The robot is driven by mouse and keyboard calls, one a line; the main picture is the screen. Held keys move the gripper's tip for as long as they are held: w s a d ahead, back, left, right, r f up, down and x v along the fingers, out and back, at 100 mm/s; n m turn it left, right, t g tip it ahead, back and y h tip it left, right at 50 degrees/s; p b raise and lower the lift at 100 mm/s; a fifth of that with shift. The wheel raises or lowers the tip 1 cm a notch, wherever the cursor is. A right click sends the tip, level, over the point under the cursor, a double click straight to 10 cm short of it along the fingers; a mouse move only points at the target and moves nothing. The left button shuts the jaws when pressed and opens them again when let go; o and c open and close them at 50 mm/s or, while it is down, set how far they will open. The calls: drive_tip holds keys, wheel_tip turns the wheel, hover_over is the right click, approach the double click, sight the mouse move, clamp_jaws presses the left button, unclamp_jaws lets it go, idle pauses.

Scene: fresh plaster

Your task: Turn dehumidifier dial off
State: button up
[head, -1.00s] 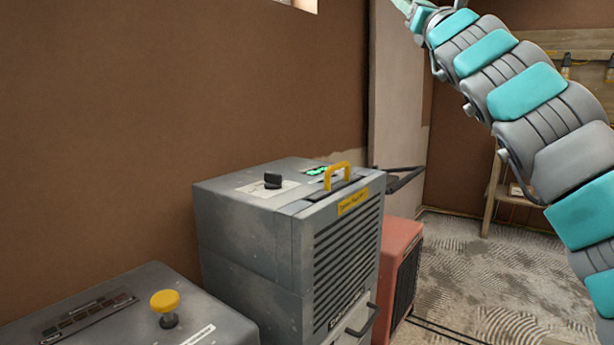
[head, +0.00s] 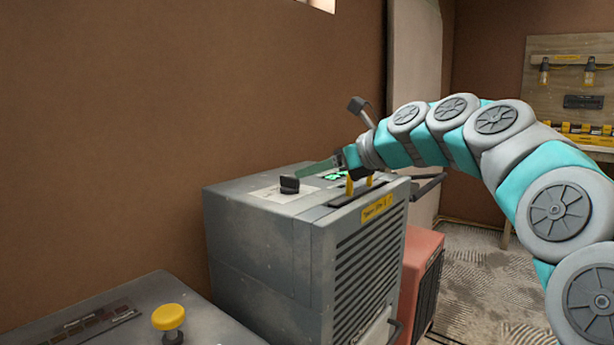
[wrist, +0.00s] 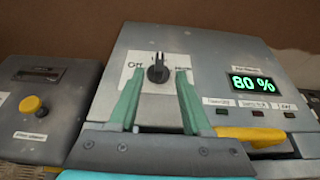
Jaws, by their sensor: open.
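The dehumidifier (head: 270,235) is a grey box with a louvred front, standing against the brown wall. Its black dial (head: 289,184) is on top and also shows in the wrist view (wrist: 158,70), on a white plate with "Off" at the left and a partly hidden word at the right. The dial's pointer stands about straight up between the two words. A green display (wrist: 254,83) reads 80 %. My gripper (wrist: 160,85) is open, its two green fingers on either side of the dial in the wrist view. I cannot tell whether they touch it.
A grey unit with a yellow knob (head: 168,317) stands at the front left. A red unit (head: 421,270) stands to the right. Open floor lies further right.

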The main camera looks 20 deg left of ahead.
sight(290, 177)
drive_tip(key=x, duration=0.7)
drive_tip(key=shift+w+a, duration=0.1)
drive_tip(key=shift+a, duration=0.2)
clamp_jaws()
idle(0.4)
